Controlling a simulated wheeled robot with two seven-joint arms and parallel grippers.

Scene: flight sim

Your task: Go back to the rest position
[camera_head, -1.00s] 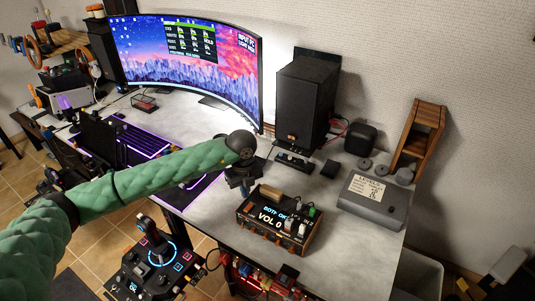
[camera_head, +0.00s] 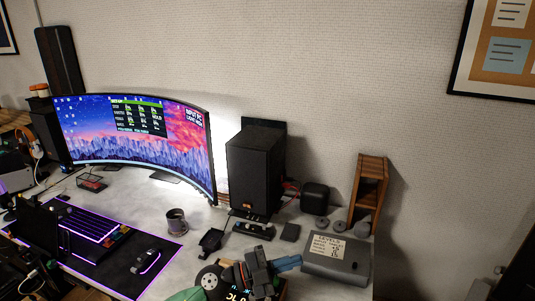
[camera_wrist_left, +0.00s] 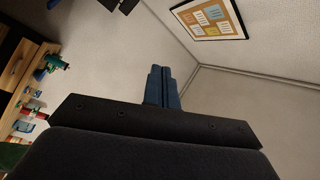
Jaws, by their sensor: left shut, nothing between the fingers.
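My left gripper (camera_head: 294,262) is at the bottom edge of the head view, with a small part of my green arm (camera_head: 188,294) beside it. Its blue fingers are together and point right, with nothing held. In the head view the gripper covers most of the control box with a lit display (camera_head: 238,292). My right gripper is in neither view.
The desk holds a curved monitor (camera_head: 140,135), a black speaker (camera_head: 253,170), a mug (camera_head: 176,222), a mouse (camera_head: 147,262) and a keyboard (camera_head: 82,226). A grey box with a label (camera_head: 335,262) lies just right of the gripper. A wooden stand (camera_head: 368,190) is behind it.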

